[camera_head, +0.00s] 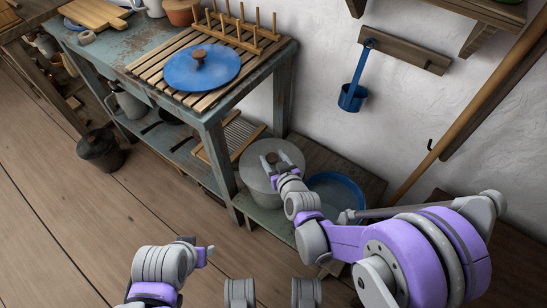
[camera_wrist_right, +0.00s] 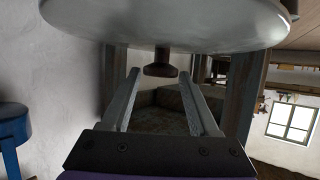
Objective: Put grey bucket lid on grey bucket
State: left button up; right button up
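The grey bucket (camera_head: 258,198) stands on a low shelf beside the blue-green workbench. The round grey lid (camera_head: 290,153) lies over its mouth. Whether it is fully seated cannot be told. In the right wrist view, which is upside down, the lid (camera_wrist_right: 165,22) fills the top and its dark brown knob (camera_wrist_right: 160,70) shows clearly. My right gripper (camera_wrist_right: 159,75) has its two fingers apart, one on each side of the knob, with small gaps visible. In the head view my right gripper (camera_head: 271,160) is above the lid. My left gripper (camera_head: 205,254) is low over the floor, and its fingers are unclear.
A blue basin (camera_head: 338,190) stands right of the bucket, partly behind my right arm. The workbench (camera_head: 217,128) holds a blue pot lid (camera_head: 202,68) on a slatted rack. A blue ladle (camera_head: 352,97) hangs on the wall. A dark pot (camera_head: 100,150) stands on open floor.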

jog(key=o, duration=0.3)
jog(key=p+v, duration=0.2)
jog(key=v, duration=0.9)
jog(key=shift+w, duration=0.1)
